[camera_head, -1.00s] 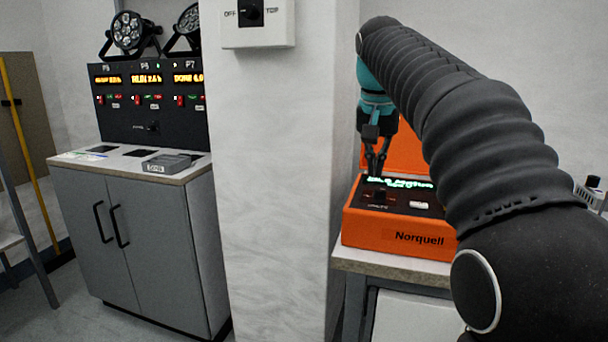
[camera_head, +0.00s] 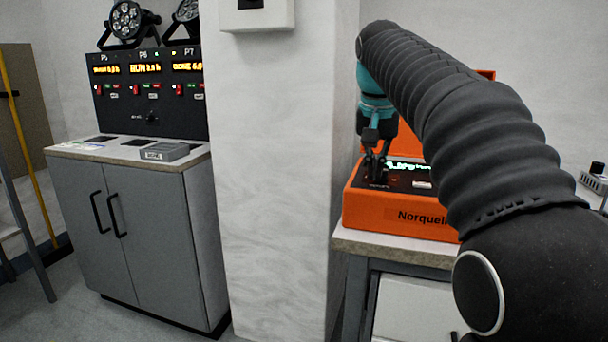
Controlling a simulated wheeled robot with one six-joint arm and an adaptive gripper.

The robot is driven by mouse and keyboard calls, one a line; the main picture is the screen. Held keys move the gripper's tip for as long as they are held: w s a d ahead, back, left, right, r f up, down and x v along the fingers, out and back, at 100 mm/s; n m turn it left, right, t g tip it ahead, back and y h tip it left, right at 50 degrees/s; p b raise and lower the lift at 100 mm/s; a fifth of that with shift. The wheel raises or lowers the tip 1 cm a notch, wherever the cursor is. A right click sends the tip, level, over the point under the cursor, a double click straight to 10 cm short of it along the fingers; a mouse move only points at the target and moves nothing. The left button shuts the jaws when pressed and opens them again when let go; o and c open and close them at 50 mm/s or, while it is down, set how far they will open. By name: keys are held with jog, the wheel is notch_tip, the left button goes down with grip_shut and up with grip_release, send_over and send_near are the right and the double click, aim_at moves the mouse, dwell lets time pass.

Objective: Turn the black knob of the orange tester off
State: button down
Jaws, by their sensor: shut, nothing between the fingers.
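The orange tester (camera_head: 372,211), marked Norquell, stands on a table to the right of the white pillar, with its orange lid up behind it. Its black panel carries a lit green display (camera_head: 408,166). My gripper (camera_head: 376,178) points down at the left part of the panel, with its fingers shut and nothing held. The fingertips are low over the spot of the black knob, which they largely hide. I cannot tell whether they touch it or which way the knob points. My arm covers the tester's right side.
A grey cabinet (camera_head: 140,235) with a black control panel (camera_head: 150,95) and stage lights stands at the left. The white pillar (camera_head: 275,180) is close to the tester's left side. A small device (camera_head: 596,180) is at the far right.

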jog(key=shift+s+d+p, duration=0.25)
jog(key=shift+d+p, duration=0.25)
jog(key=shift+p, duration=0.35)
jog(key=shift+d+p, duration=0.6)
jog(key=shift+p, duration=0.3)
dwell(0.4)
jog(key=shift+s, duration=0.2)
jog(key=shift+s, duration=0.2)
jog(key=p+v, duration=0.2)
jog(key=v, duration=0.1)
jog(key=shift+w+d+r, duration=0.1)
jog(key=shift+w+r, duration=0.05)
jog(key=shift+w, duration=0.2)
jog(key=shift+w+v, duration=0.15)
jog(key=shift+v, duration=0.55)
jog(key=shift+w+v, duration=0.15)
jog(key=shift+v, duration=0.5)
jog(key=shift+d+r, duration=0.1)
